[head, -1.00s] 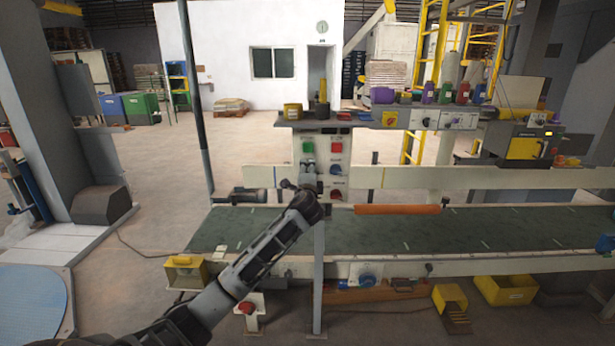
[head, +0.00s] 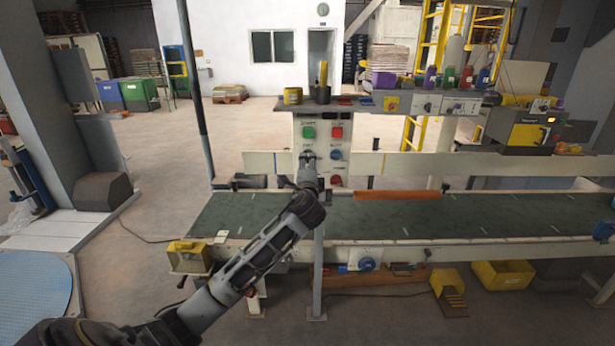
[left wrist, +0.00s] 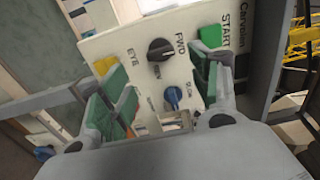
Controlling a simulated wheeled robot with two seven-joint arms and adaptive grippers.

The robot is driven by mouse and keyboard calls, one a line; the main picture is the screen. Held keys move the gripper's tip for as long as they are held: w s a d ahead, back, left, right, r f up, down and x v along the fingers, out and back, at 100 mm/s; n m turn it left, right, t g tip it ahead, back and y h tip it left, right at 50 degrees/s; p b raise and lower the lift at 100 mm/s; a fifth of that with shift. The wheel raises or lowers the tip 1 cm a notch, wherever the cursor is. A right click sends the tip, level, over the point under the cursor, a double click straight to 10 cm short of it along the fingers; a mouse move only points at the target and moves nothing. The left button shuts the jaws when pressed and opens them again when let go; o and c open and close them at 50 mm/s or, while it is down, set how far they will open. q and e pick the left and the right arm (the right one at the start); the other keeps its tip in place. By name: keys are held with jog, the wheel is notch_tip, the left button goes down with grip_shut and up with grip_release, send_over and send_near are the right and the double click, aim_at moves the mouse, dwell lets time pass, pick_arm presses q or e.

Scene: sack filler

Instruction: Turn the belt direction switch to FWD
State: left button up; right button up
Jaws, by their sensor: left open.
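In the head view my left gripper (head: 308,161) is in front of the panel (head: 322,122) and hides the switch. My right gripper is not in view.
The green start button (left wrist: 211,37) and a blue knob (left wrist: 173,98) are close to the switch. A red button (head: 337,132) and a red knob (head: 336,181) share the panel. The green conveyor belt (head: 430,215) runs below; a shelf (head: 365,106) is above.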

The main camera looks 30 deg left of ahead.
pick_arm(q)
jog(key=shift+v, duration=2.2)
jog(key=shift+n, duration=0.3)
